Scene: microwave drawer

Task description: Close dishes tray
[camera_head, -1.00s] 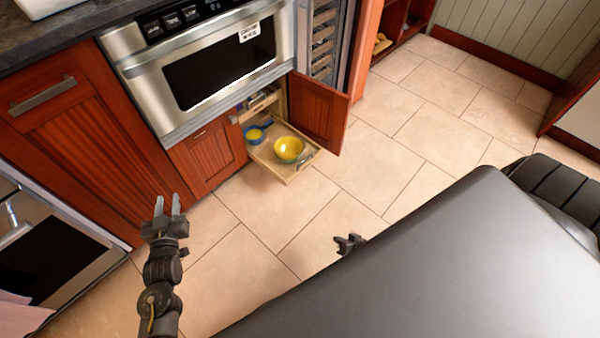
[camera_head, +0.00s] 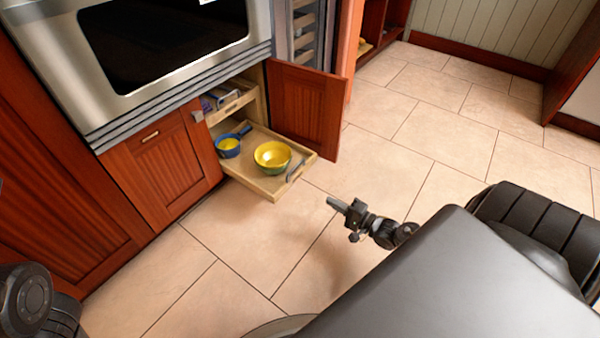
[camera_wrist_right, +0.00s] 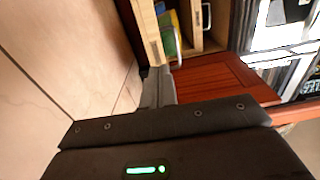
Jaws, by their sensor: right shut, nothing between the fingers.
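The dishes tray (camera_head: 262,186) is a light wooden pull-out drawer, slid out of the lower cabinet under the microwave. It holds a yellow-and-green bowl (camera_head: 272,156) and a small blue pan with a yellow inside (camera_head: 229,146). A metal handle (camera_head: 296,171) is on its front. In the right wrist view the tray's wooden edge (camera_wrist_right: 146,32) shows beyond the fingers. My right gripper (camera_head: 332,203) is shut and empty, to the right of and nearer than the tray, apart from it. It also shows in the right wrist view (camera_wrist_right: 158,78). My left gripper is out of view; only part of my left arm shows at lower left.
The red wooden cabinet door (camera_head: 308,108) stands open to the right of the tray. A second, upper tray (camera_head: 231,103) sits inside the cabinet. A closed door (camera_head: 163,162) is on the left. The tiled floor (camera_head: 240,240) before the tray is clear.

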